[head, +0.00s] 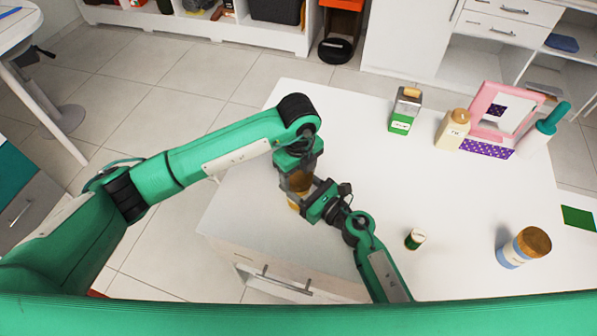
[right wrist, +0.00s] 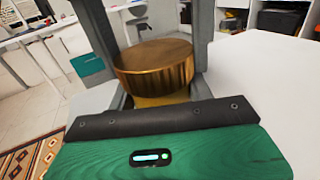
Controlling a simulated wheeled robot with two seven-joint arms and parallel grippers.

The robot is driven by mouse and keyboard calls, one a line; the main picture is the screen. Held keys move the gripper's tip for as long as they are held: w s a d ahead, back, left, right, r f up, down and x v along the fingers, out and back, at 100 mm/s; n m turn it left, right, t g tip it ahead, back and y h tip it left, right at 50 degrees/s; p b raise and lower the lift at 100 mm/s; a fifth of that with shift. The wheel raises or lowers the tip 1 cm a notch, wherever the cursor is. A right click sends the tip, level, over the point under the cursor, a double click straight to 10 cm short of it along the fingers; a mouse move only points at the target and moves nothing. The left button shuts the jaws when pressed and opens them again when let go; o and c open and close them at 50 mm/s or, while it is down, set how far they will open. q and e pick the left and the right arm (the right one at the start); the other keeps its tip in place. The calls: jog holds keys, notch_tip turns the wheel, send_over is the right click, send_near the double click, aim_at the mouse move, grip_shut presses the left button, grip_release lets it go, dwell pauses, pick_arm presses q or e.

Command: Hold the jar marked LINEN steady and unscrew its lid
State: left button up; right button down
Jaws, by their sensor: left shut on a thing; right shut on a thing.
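A jar (head: 294,204) with a yellowish body and a brown-gold lid (head: 299,181) stands upright near the left front part of the white table. No label shows on it. My left gripper (head: 299,176) comes down from above and is shut on the lid. My right gripper (head: 306,197) reaches in from the right, lower down, and is shut on the jar's body. In the right wrist view the ribbed gold lid (right wrist: 155,68) sits between grey fingers, with a strip of yellow body (right wrist: 160,99) under it. The rest of the body is hidden by the grippers.
A blue-and-white jar with a brown lid (head: 530,243) and a small green-labelled container (head: 415,239) stand to the right on the table (head: 370,150).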

aim_at(298, 175)
pick_arm(q)
jog(key=shift+n, duration=1.1)
jog(key=shift+r, duration=0.15)
jog(key=shift+r, duration=1)
jog(key=shift+r, duration=2)
pick_arm(e)
jog(key=c, duration=0.5)
grip_release()
